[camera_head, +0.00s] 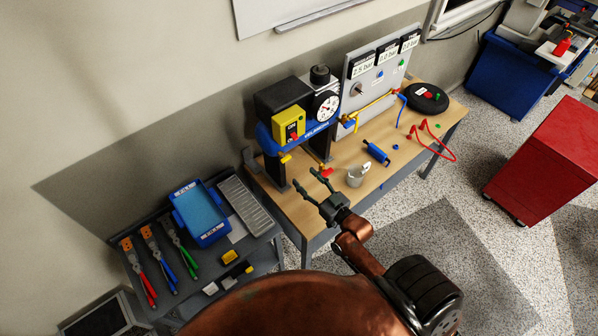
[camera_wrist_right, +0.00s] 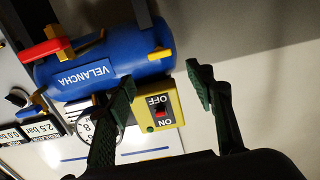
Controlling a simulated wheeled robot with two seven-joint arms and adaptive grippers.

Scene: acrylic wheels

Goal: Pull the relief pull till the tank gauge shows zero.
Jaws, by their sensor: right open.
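The blue tank (camera_head: 312,128), lettered VELANCHA, sits on dark legs on the wooden bench; it also shows in the right wrist view (camera_wrist_right: 75,75). Its white round gauge (camera_head: 328,108) faces front, with the reading too small to tell; my finger partly hides it in the wrist view (camera_wrist_right: 84,128). A small yellow fitting (camera_wrist_right: 160,53) and a red-handled yellow fitting (camera_wrist_right: 42,49) stick out of the tank; I cannot tell which is the relief pull. My right gripper (camera_head: 308,177) is open and empty, in front of the tank and apart from it. My left gripper is not in view.
A yellow ON/OFF switch box (camera_head: 289,127) is beside the gauge. On the bench (camera_head: 385,178) are a metal cup (camera_head: 356,176), a blue cylinder (camera_head: 377,152) and a red hose (camera_head: 437,143). A tool cart (camera_head: 205,262) stands left, a red cabinet (camera_head: 545,150) right.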

